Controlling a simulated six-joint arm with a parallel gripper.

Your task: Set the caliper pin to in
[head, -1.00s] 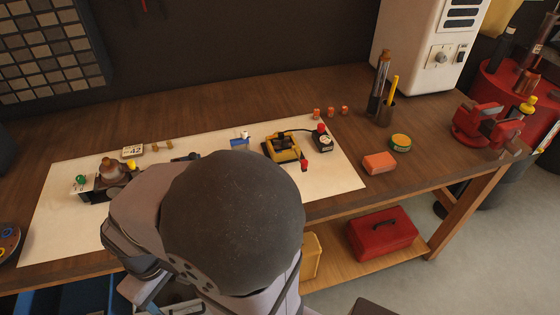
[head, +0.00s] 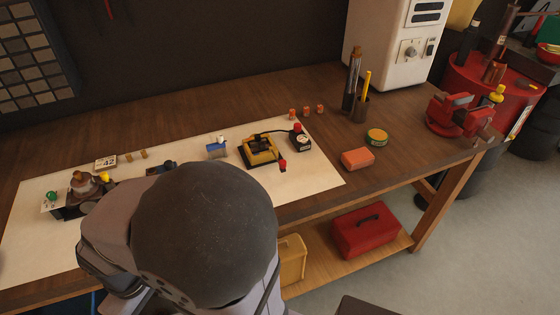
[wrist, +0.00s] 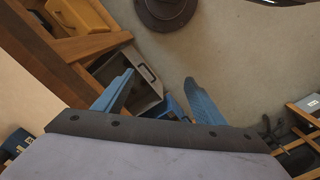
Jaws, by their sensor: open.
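A yellow-and-black device (head: 261,151) sits on the white mat (head: 322,172), with a red-tipped part (head: 283,165) at its front right. A cable joins it to a dark box with a red button (head: 299,138). Left on the mat is a brownish assembly with green and yellow knobs (head: 82,187). I cannot tell which part is the caliper pin. My gripper (wrist: 160,76) is open and empty in the wrist view, its blue fingers apart above the floor beside the bench. In the head view my arm hides the gripper and part of the mat.
A blue item (head: 217,149) stands on the mat left of the yellow device. An orange block (head: 357,158), a green tin (head: 377,136) and a red vise (head: 459,115) are to the right. A red toolbox (head: 371,230) sits on the lower shelf.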

